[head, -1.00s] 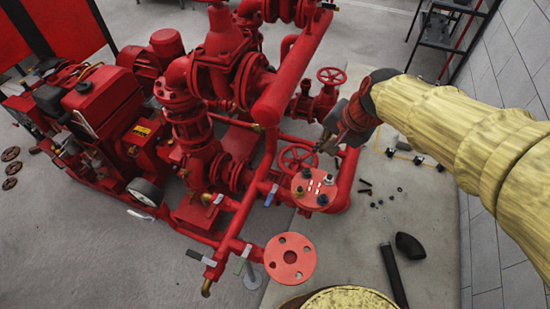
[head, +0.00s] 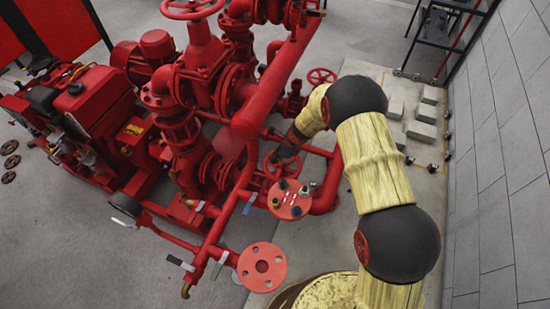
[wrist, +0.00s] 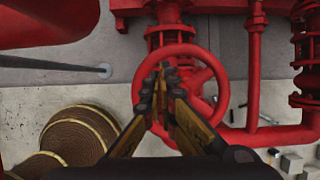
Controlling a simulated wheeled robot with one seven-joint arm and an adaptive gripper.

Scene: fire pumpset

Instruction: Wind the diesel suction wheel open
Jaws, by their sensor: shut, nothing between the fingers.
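A red handwheel (wrist: 224,88) fills the middle of the wrist view, on a red valve set in the pipework. In the head view, a red handwheel (head: 268,167) low among the pipes lies right by the end of my arm. My gripper (wrist: 165,70) is shut, its fingertips together in front of the wheel's opening, with nothing held. I cannot tell whether the tips touch the wheel or reach between its spokes. In the head view my gripper is mostly hidden against the wheel. No label shows which wheel is the diesel suction one.
Another red handwheel (head: 322,76) stands farther back, and a larger one (head: 193,9) sits high on the pumpset. A thick red pipe (head: 275,85) runs close left of my arm. A round flange (head: 262,267) is in front. Grey blocks (head: 420,130) lie at right near the wall.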

